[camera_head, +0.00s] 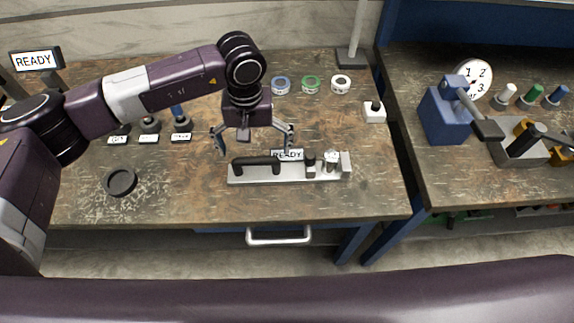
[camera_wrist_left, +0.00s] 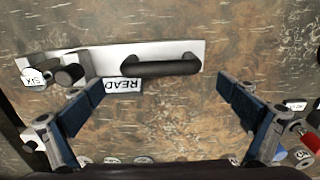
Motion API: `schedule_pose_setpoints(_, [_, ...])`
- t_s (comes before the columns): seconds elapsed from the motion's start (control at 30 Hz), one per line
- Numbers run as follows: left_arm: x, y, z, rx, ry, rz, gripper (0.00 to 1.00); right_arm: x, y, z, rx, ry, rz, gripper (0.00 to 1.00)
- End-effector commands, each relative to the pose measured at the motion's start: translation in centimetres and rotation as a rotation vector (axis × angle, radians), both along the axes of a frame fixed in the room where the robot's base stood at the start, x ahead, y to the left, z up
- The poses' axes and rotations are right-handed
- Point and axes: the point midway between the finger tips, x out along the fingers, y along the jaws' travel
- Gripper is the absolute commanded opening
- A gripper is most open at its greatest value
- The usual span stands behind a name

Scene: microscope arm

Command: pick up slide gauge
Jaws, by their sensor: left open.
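The slide gauge (camera_head: 290,171) is a long silver bar lying flat on the workbench (camera_head: 215,205). It has a black handle toward its left and a dark knob and a pale round part toward its right. In the left wrist view the slide gauge (camera_wrist_left: 192,49) lies along the top, with its handle (camera_wrist_left: 160,67) facing my jaws. My left gripper (camera_head: 255,142) is open and empty, pointing down above the bench by the gauge's far side. The left wrist view shows its blue fingers (camera_wrist_left: 163,90) spread wide, apart from the handle. My right gripper is not in view.
A READY plate (camera_head: 288,154) sits by the gauge's far edge. Blue, green and white rings (camera_head: 311,84) lie behind, with a white block with a black knob (camera_head: 374,111) to the right. A black ring-shaped dish (camera_head: 120,182) lies left. The bench front is mostly clear.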

Motion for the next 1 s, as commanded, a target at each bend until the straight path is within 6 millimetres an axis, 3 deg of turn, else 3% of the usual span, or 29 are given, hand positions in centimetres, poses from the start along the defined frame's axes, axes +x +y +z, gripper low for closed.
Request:
schedule_pose_setpoints(0.2, [-0.4, 0.6, -2.4, 0.000, 0.006, 0.001, 1.00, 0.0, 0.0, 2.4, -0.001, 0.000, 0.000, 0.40])
schedule_pose_setpoints(0.4, [-0.2, 0.5, -4.7, -0.003, 0.002, 0.000, 1.00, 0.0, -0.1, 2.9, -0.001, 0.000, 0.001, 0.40])
schedule_pose_setpoints(0.63, [-0.2, 0.5, -5.0, -0.003, 0.001, 0.000, 1.00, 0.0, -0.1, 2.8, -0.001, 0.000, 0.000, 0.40])
schedule_pose_setpoints(1.0, [-0.2, 0.6, -5.0, 0.000, 0.002, 0.002, 0.60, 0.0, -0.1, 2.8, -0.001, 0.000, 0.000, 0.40])
